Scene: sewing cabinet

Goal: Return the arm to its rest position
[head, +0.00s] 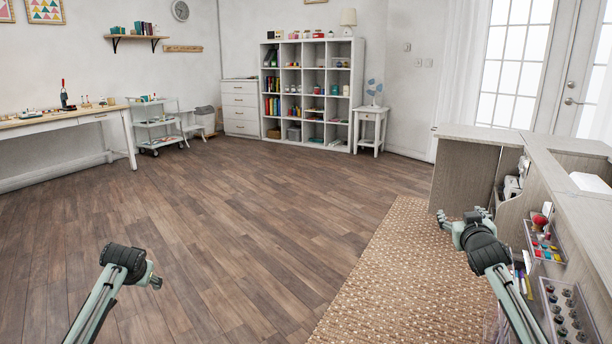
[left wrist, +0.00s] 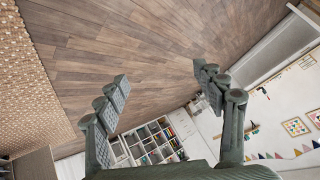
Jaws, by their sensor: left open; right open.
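My right gripper (head: 466,216) is in the head view at the right, in front of the open sewing cabinet (head: 467,133). Its fingers point away toward the cabinet's side and it is open, with nothing seen in it. My left arm comes in at the lower left of the head view, over bare floor, and its gripper is mostly hidden behind the wrist there. In the left wrist view the left gripper (left wrist: 163,88) is open, its two fingers wide apart with only floor and distant shelves between them.
Door racks on the cabinet hold thread spools (head: 567,312) and small coloured items (head: 545,245), close to my right forearm. A woven rug (head: 400,275) lies below. The wooden floor (head: 220,210) is clear. A white cube shelf (head: 312,90) and a long table (head: 65,122) stand farther back.

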